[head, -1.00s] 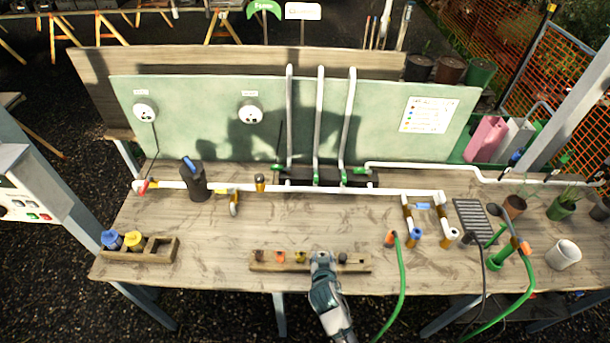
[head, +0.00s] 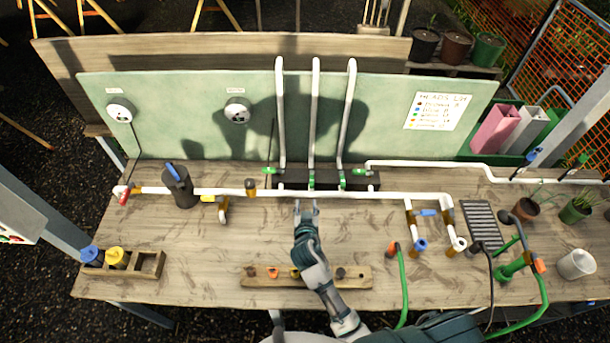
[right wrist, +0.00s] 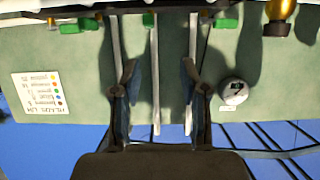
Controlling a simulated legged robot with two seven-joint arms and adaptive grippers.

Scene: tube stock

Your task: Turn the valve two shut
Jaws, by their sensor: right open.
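Three small green valve handles sit along a black manifold block (head: 297,180) at the back of the bench: a left one (head: 270,171), a middle one (head: 311,181) and a right one (head: 359,172). A white pipe rises from the block by each. No number is readable on them. In the right wrist view, which is upside down, the middle handle (right wrist: 148,20) shows at the top, between the others. My right gripper (head: 306,206) is open and empty, in front of the block near the middle handle and apart from it. My left gripper is not in view.
A long white pipe (head: 380,195) runs across the bench in front of the block. A wooden strip (head: 257,282) with small coloured parts lies under my right forearm. A dark cylinder (head: 180,190) stands left. Bare bench (head: 180,235) lies at front left.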

